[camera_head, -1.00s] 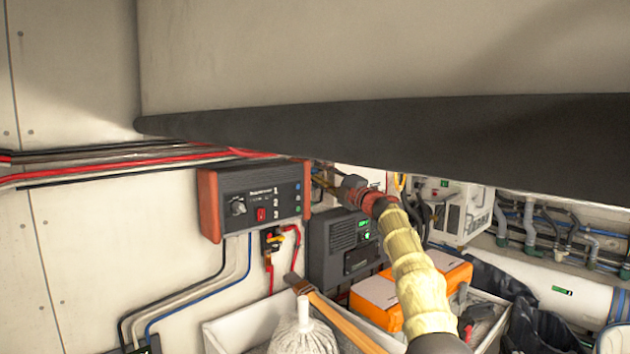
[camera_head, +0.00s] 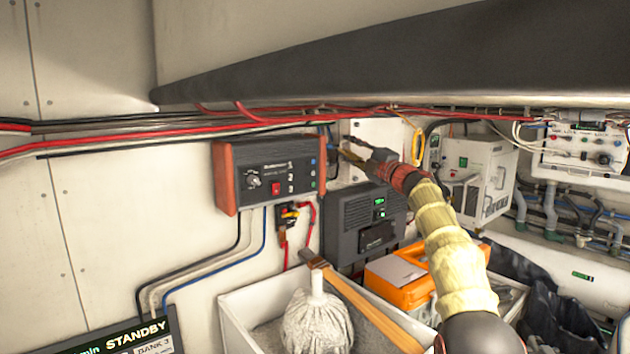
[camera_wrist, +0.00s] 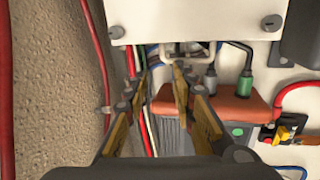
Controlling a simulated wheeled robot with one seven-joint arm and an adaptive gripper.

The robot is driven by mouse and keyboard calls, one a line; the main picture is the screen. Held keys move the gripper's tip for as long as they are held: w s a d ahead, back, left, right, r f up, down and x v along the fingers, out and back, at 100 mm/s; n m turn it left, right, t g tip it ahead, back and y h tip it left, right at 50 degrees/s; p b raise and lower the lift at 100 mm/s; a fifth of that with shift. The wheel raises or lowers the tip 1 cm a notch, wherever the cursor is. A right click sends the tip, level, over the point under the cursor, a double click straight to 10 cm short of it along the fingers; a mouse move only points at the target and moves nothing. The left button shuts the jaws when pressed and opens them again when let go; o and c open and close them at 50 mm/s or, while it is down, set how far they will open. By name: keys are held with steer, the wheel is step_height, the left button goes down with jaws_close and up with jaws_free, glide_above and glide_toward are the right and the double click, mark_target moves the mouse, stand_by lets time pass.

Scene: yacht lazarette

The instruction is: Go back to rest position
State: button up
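My arm (camera_head: 450,245), in a yellow sleeve, reaches up from the bottom right toward the wall in the head view. My gripper (camera_head: 342,146) is at its far end, small and partly hidden, just right of the orange-sided control box (camera_head: 266,176). In the wrist view my gripper (camera_wrist: 163,72) shows two fingers with a gap between the tips and nothing held. The fingertips point toward a white box (camera_wrist: 200,18) and cables; I cannot tell whether they touch.
A grey unit (camera_head: 362,225) and an orange case (camera_head: 398,285) are below the arm. A white bin (camera_head: 232,312) holds a mop head (camera_head: 317,325) and a wooden-handled hammer (camera_head: 350,295). A dark overhang (camera_head: 400,75) spans above. A screen (camera_head: 125,335) reads STANDBY.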

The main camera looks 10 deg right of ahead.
steer(key=s+d+r+m+t+h+b, duration=0.1)
steer(key=s+d+r+m+t+h, duration=0.15)
steer(key=s+r+m+h, duration=0.45)
steer(key=s+d+f+m+g+h+b, duration=0.15)
steer(key=s+f+m+g+h, duration=0.35)
steer(key=s+f+m, duration=0.8)
steer(key=s+a+f+m+g, duration=0.1)
steer(key=s+a+f+g, duration=0.2)
steer(key=s+f, duration=1)
steer(key=s+a+f+m+g+y+b, duration=0.1)
steer(key=s+a+f+g, duration=0.2)
steer(key=s+f, duration=1)
steer(key=s+a+f+m+g+y+b, duration=0.1)
steer(key=s+a+f+g, duration=0.2)
steer(key=s+f, duration=1)
steer(key=s+g, duration=0.1)
steer(key=s, duration=0.5)
steer(key=shift+a, duration=0.35)
